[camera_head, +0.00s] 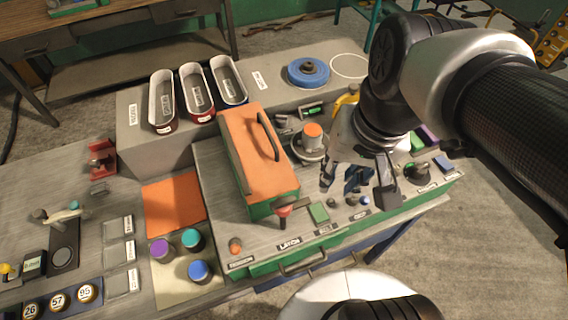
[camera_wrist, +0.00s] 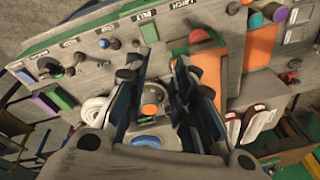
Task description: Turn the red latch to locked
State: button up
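The red latch (camera_head: 284,211) stands on the front of the grey panel, just behind the label reading LATCH (camera_head: 289,243). Its red top is upright against the front end of the orange-topped box; I cannot tell which way it is turned. In the wrist view the red latch (camera_wrist: 199,37) is at the upper middle, past the fingertips. My gripper (camera_head: 352,183) is above the panel, to the right of and behind the latch, apart from it. In the wrist view its two fingers (camera_wrist: 163,62) are spread with nothing held between them.
The orange-topped box (camera_head: 254,150) with a black handle stands close behind the latch. A green block (camera_head: 318,212) and small knobs lie to its right, an orange button (camera_head: 235,246) to its left. An orange-capped round fixture (camera_head: 312,132) stands behind my gripper.

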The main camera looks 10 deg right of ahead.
jog(key=o, duration=0.6)
jog(key=w+a+r+m+g+p, duration=0.1)
jog(key=w+p, duration=0.1)
jog(key=w+a+r+m+g+y+p, duration=0.1)
jog(key=w+m+g, duration=0.1)
jog(key=w, duration=0.1)
jog(key=w+a+r+m+g+y+p, duration=0.1)
jog(key=w+p, duration=0.1)
jog(key=shift+w+a+m+g+p, duration=0.1)
jog(key=shift+w+m+g+p, duration=0.1)
jog(key=shift+m+g+p, duration=0.15)
jog(key=shift+c, duration=0.2)
jog(key=b, duration=0.4)
send_near(286, 198)
jog(key=shift+m, duration=0.25)
jog(key=x, duration=1)
jog(key=shift+s+a+f, duration=0.1)
jog(key=shift+f, duration=0.05)
jog(key=shift+c, duration=0.4)
jog(key=shift+g, duration=0.25)
jog(key=c, duration=1)
